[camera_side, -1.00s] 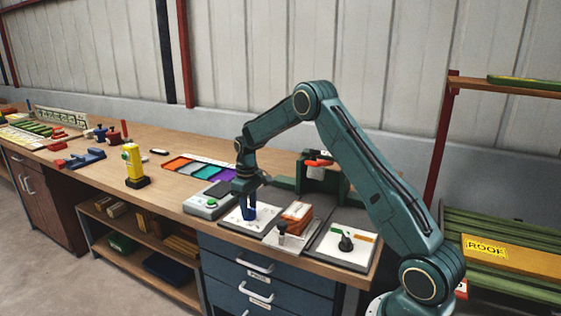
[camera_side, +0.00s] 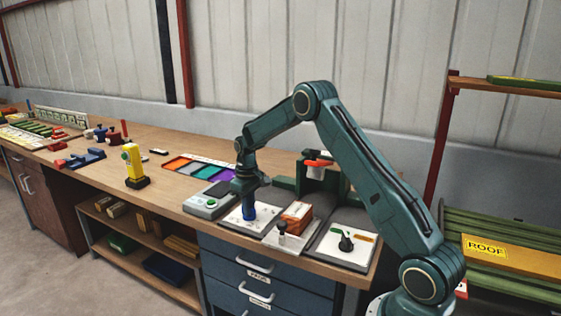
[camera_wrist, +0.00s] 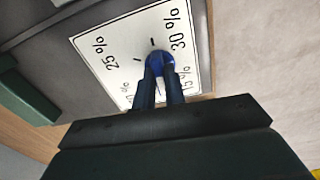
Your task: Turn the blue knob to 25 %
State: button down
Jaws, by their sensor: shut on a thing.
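The blue knob (camera_wrist: 159,62) stands on a white plate (camera_wrist: 120,58) printed with percent marks. In the wrist view 25 % and 30 % are readable, 15 % shows partly beside the fingers, and another label is mostly hidden. My gripper (camera_wrist: 160,76) is shut on the knob, one finger on each side. A short dark tick shows on the plate close to the knob, between the 25 % and 30 % labels. I cannot tell the knob's exact setting. In the side view my gripper (camera_side: 249,205) points straight down over the knob (camera_side: 249,213) on its plate (camera_side: 236,220).
Left of the plate is a grey box with a green button (camera_side: 211,203). Right of it are a brown block (camera_side: 297,213), a small dark knob (camera_side: 282,227) and a panel with a green-and-black knob (camera_side: 345,242). A yellow device (camera_side: 133,165) stands farther left.

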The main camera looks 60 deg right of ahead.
jog(key=m, duration=1.2)
jog(key=shift+m, duration=0.4)
jog(key=m, duration=0.5)
jog(key=shift+r, duration=0.1)
jog(key=m, duration=0.5)
jog(key=c, duration=1.5)
grip_release()
jog(key=shift+o, duration=0.2)
